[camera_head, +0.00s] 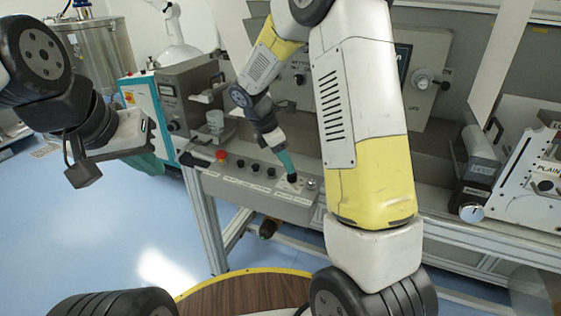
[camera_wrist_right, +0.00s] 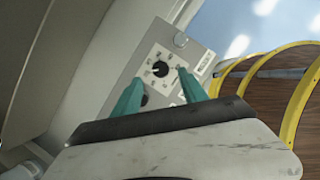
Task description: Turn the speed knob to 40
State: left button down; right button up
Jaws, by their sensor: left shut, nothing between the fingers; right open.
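The speed knob (camera_wrist_right: 160,69) is a small black knob on a pale dial plate with marks around it, in the right wrist view. Its pointer setting is too small to read. In the head view the knob (camera_head: 292,178) sits on the grey control panel (camera_head: 232,183), just below my right fingertips. My right gripper (camera_wrist_right: 160,76) is open, with its teal fingers on either side of the knob in the picture. I cannot tell whether they touch it. My left gripper (camera_head: 148,163) is shut and empty, away at the left above the blue floor.
A red button (camera_head: 221,155) and several small black controls line the same panel. A second black knob (camera_wrist_right: 144,99) is partly hidden beside a finger. A blue-and-white cabinet (camera_head: 150,110) stands at left. The machine's side plate (camera_head: 530,185) is at right.

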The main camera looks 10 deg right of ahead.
aim_at(292, 177)
jog(key=x, duration=0.5)
jog(key=shift+f, duration=0.15)
grip_shut()
